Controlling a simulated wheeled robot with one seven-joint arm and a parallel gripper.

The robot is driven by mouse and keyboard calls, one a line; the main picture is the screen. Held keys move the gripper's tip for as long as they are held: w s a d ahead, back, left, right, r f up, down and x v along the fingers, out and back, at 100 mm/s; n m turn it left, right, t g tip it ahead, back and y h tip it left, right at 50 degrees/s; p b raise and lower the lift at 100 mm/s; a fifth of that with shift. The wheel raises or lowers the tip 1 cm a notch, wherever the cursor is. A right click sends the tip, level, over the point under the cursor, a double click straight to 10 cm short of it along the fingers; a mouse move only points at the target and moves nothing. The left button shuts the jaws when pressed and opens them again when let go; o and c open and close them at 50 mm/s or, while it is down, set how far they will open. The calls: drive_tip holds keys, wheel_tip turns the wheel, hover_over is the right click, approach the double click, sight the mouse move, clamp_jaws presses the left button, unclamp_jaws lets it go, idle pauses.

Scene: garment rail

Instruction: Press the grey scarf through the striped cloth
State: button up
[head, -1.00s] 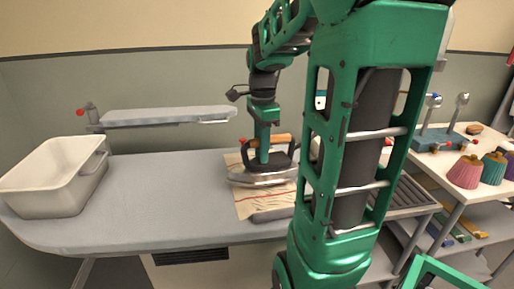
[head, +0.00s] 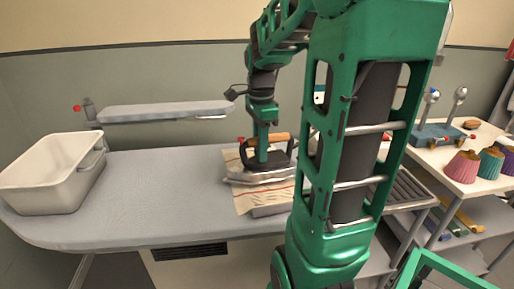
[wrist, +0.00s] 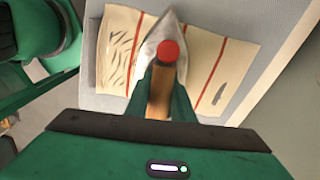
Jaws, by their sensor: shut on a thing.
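The iron (head: 262,175) has a wooden handle, a dark body and a silver soleplate. It is on the beige, red-striped cloth (head: 245,200), on the ironing board. My gripper (head: 264,140) is shut on the iron's wooden handle from above. In the wrist view my gripper (wrist: 160,95) has a finger on each side of the handle, and the iron's tip points to the top. The striped cloth (wrist: 205,60) shows dark crease-like marks at left and right. A grey edge, probably the grey scarf (head: 270,211), shows below the cloth's front edge; the rest is hidden.
A white bin (head: 50,185) stands at the left end of the grey ironing board (head: 160,200). A narrow sleeve board (head: 165,110) is behind. A white table (head: 480,180) at right holds colored fluted objects and a blue stand. My arm hides the board's right part.

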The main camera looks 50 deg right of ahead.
drive_tip(key=shift+f, duration=0.6)
idle(2.3)
drive_tip(key=shift+r, duration=0.15)
drive_tip(key=shift+r, duration=1)
drive_tip(key=s+a, duration=0.3)
drive_tip(key=s, duration=0.3)
drive_tip(key=shift+a, duration=0.4)
drive_tip(key=shift+f, duration=1.1)
idle(1.8)
